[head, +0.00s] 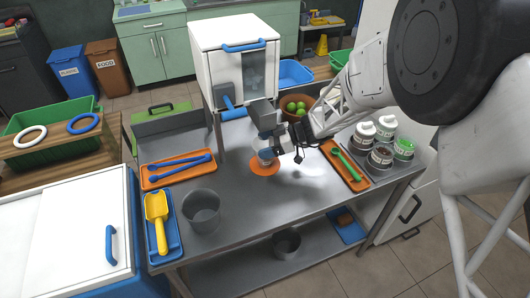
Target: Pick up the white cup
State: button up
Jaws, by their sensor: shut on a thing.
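A small pale, partly see-through cup (264,157) stands upright at or just above a round orange coaster (262,170) on the metal table; whether it touches the coaster I cannot tell. I take it to be the white cup. My gripper (273,151) comes in from the right and is shut on the cup. Its dark fingers and the grey part above hide some of the cup.
An orange tray with a green spoon (348,166) and several jars (382,154) are right. The front middle of the table (255,212) is clear.

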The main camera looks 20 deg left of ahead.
jog(key=shift+r, duration=0.15)
jog(key=shift+r, duration=0.2)
jog(key=shift+s+d, duration=0.65)
jog(key=s+d, duration=3)
jog(key=shift+s+d, duration=0.25)
